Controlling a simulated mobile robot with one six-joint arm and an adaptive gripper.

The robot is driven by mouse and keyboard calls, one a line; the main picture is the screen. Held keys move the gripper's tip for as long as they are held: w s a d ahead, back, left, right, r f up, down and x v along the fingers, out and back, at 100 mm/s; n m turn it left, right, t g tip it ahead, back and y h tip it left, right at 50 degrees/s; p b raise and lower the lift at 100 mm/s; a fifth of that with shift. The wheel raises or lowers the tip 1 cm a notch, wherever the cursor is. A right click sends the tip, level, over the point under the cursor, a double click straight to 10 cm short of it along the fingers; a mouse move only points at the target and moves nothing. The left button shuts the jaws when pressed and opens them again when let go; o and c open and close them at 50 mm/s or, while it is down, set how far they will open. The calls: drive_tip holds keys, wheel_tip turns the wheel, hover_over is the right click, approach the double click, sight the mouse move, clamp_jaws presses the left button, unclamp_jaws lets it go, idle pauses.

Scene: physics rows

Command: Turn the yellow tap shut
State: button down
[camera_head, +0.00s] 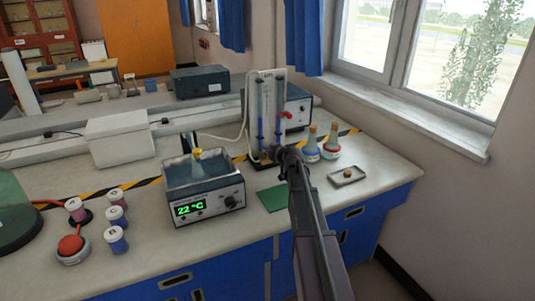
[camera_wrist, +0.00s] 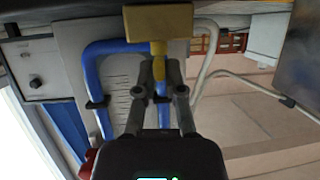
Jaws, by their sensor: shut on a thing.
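The yellow tap (camera_wrist: 158,22) shows in the wrist view as a wide yellow block with a narrow yellow stem below it, next to a blue tube. My gripper (camera_wrist: 159,72) has its two fingers on either side of the narrow yellow part and is shut on it. In the head view my gripper (camera_head: 281,154) is at the foot of the upright tube panel (camera_head: 267,100), and the yellow tap is hidden behind it there. I cannot tell the tap's exact angle.
A red tap (camera_head: 287,115) is higher on the panel. A water bath (camera_head: 204,187) reading 22 °C stands left. A green mat (camera_head: 272,199) lies in front.

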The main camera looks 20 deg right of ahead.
drive_tip(key=shift+a+m+h, duration=0.1)
drive_tip(key=shift+m+h, duration=0.7)
drive_tip(key=shift+h, duration=0.2)
drive_tip(key=c, duration=0.7)
unclamp_jaws()
drive_tip(key=shift+c, duration=0.2)
drive_tip(key=shift+n+y, duration=0.6)
drive_tip(key=shift+y, duration=0.1)
